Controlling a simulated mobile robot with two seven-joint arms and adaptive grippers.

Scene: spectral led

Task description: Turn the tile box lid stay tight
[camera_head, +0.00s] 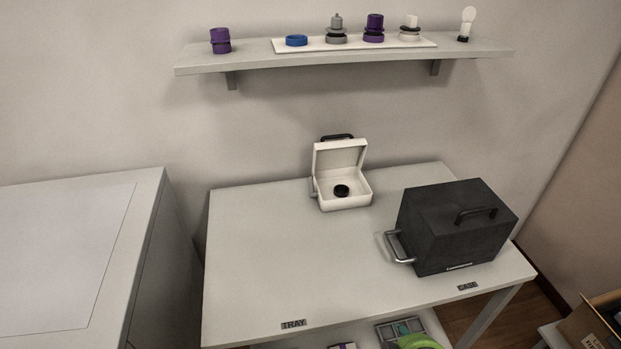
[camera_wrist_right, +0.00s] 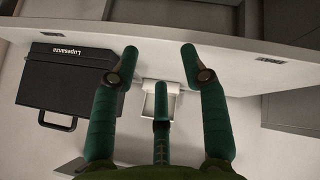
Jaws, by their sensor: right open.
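The white tile box (camera_head: 345,202) stands on the table toward the back with its lid (camera_head: 340,155) raised and a black handle on top. A small round black thing (camera_head: 341,190) lies inside it. A small grey part, perhaps the lid stay (camera_head: 313,188), shows at the box's left side; its tightness cannot be told. In the right wrist view my right gripper (camera_wrist_right: 160,62) is open, its green fingers spread with nothing between them. The white box (camera_wrist_right: 150,88) shows beyond the fingers, partly hidden by the middle one. My left gripper is in neither view.
A black case (camera_head: 455,228) with handles stands on the table (camera_head: 270,260) to the box's right. The table's front left is clear. A wall shelf (camera_head: 250,61) holds several small knobs and a bulb. A grey cabinet (camera_head: 60,250) stands left. Part of a lower shelf shows below.

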